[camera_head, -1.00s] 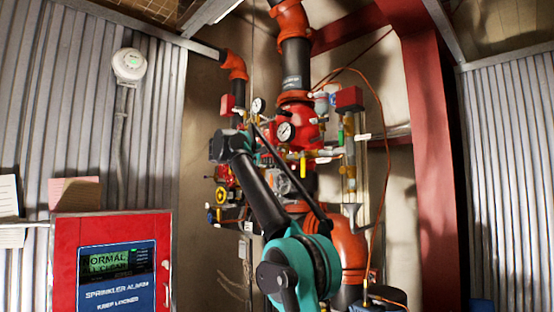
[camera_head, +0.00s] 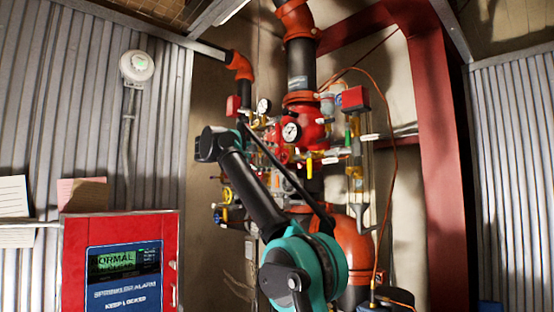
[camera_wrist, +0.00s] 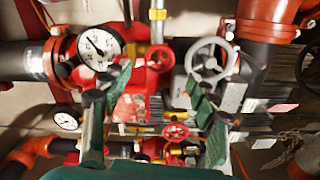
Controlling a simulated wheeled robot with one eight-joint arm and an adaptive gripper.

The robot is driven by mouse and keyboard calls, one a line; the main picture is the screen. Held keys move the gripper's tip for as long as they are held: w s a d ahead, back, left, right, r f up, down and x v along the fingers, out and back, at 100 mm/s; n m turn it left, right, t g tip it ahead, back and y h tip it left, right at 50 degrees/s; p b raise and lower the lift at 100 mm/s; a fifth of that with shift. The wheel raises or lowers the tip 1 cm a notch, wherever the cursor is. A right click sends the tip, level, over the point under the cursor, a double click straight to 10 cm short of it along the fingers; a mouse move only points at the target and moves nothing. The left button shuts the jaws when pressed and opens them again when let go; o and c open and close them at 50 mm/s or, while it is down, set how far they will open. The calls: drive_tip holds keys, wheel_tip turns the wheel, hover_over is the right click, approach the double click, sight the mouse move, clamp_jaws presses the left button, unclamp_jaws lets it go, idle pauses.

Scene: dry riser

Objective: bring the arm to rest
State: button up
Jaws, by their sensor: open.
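My arm, teal and black, reaches up in front of the riser in the head view, where the gripper itself is not clearly seen. In the wrist view my gripper (camera_wrist: 160,115) is open, its two green-padded fingers apart with nothing between them. Beyond the fingers stand a white pressure gauge (camera_wrist: 100,46), a grey handwheel (camera_wrist: 210,60) and a small red handwheel (camera_wrist: 175,132). I cannot tell whether a finger touches any of these. In the head view the red valve body (camera_head: 303,118) with its gauge (camera_head: 291,132) stands behind my arm.
A red sprinkler alarm cabinet (camera_head: 120,230) stands at lower left. A red steel column (camera_head: 440,160) rises at right. An orange cable (camera_head: 393,130) hangs beside the riser. A white round alarm device (camera_head: 137,67) is on the corrugated wall. Pipework crowds the space behind my arm.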

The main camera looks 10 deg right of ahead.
drive_tip(key=shift+s+a, duration=0.4)
drive_tip(key=shift+a, duration=0.1)
drive_tip(key=d+f+m+g+y, duration=0.15)
drive_tip(key=d+f, duration=0.25)
drive_tip(key=f, duration=0.7)
drive_tip(key=d+f+n+g+y, duration=0.15)
drive_tip(key=d+f, duration=0.25)
drive_tip(key=f, duration=0.6)
drive_tip(key=s+d+f+m+g+y, duration=0.1)
drive_tip(key=s+d+f+y, duration=0.2)
drive_tip(key=f, duration=0.8)
drive_tip(key=s+d+f+m+g+y, duration=0.1)
drive_tip(key=s+d+f+g, duration=0.1)
drive_tip(key=s+f, duration=0.65)
drive_tip(key=s+f+m+y, duration=0.1)
drive_tip(key=s+f+y, duration=0.1)
drive_tip(key=s+f, duration=0.6)
drive_tip(key=s+a+f+m+y, duration=0.1)
drive_tip(key=s+f+y, duration=0.2)
drive_tip(key=s+f, duration=0.6)
drive_tip(key=s+a+f+m+y, duration=0.1)
drive_tip(key=s+f, duration=0.7)
drive_tip(key=f, duration=1)
drive_tip(key=shift+s+f+y, duration=0.15)
drive_tip(key=shift+f+y, duration=0.1)
drive_tip(key=shift+y, duration=0.55)
